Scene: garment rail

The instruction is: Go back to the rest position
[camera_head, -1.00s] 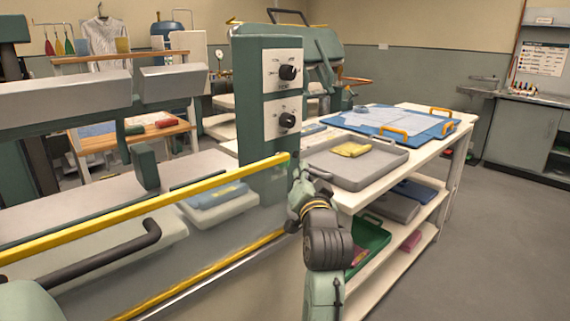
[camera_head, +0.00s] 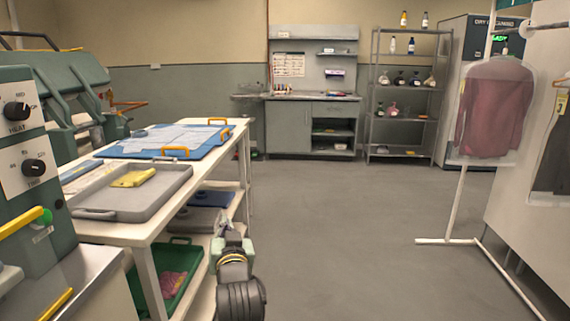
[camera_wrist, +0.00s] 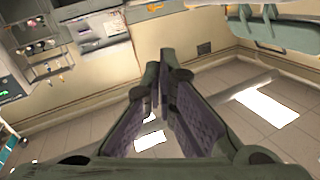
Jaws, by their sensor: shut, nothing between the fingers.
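My gripper (camera_head: 228,234) shows low in the head view, in front of the right end of the white table's shelves. In the wrist view, my gripper (camera_wrist: 164,68) has its two dark fingers drawn together at the tips, with nothing between them. The wrist view looks across the room at a tilt, with bare floor and wall beyond the fingers. No object is held.
A white table (camera_head: 150,228) at left bears a grey tray (camera_head: 165,203) with a yellow cloth (camera_head: 133,178) and a blue tray (camera_head: 118,152). A garment rail (camera_head: 461,205) with bagged clothes stands at right. The grey floor (camera_head: 335,225) between is clear.

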